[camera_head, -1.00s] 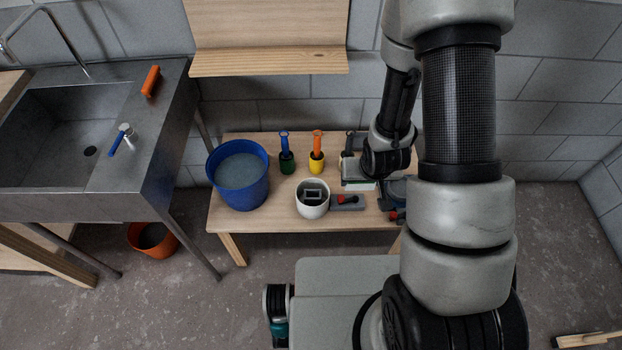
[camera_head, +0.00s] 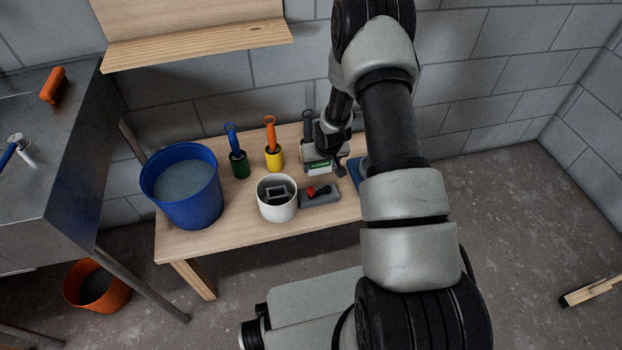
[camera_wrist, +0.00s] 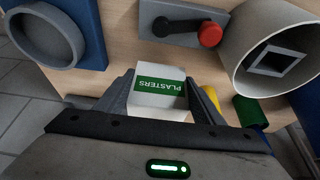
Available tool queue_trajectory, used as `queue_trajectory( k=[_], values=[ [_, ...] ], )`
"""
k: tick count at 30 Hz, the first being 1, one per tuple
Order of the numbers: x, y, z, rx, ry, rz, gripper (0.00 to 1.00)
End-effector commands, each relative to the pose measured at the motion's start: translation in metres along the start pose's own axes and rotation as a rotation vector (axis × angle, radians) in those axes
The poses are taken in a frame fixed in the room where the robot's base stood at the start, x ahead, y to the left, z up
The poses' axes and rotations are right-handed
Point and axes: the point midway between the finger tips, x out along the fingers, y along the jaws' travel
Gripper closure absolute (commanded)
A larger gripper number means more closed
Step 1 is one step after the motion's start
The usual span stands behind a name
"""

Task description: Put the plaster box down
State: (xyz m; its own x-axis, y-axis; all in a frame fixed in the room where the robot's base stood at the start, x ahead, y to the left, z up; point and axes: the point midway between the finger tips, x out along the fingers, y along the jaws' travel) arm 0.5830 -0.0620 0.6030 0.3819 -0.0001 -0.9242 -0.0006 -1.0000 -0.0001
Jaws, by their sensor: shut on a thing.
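The plaster box is white with a green band reading "PLASTERS". It shows in the wrist view (camera_wrist: 160,100) between the two fingers of my gripper (camera_wrist: 163,92). In the head view the box (camera_head: 319,167) is a small white and green patch at the right part of the wooden table (camera_head: 240,238), just below my gripper (camera_head: 325,150). My gripper is shut on the box. The box is over or on the table top; I cannot tell whether its underside touches the wood.
Near the box are a grey block with a red knob (camera_head: 319,195), a white pot (camera_head: 277,204), a yellow-based orange tool (camera_head: 273,150), a green-based blue tool (camera_head: 238,158) and a blue thing (camera_head: 355,170). A blue bucket (camera_head: 190,195) stands at the table's left. The front strip is clear.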

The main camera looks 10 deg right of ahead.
Motion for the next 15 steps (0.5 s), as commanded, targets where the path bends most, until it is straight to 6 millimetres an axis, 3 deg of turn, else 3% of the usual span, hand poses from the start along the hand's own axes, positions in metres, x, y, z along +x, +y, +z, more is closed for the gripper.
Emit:
queue_trajectory(
  k=[12, 15],
  values=[
    [0.044, -0.001, 0.019, -0.002, -0.001, 0.0, 0.6],
    [0.048, -0.001, 0.019, -0.002, 0.002, 0.0, 0.6]
  ],
)
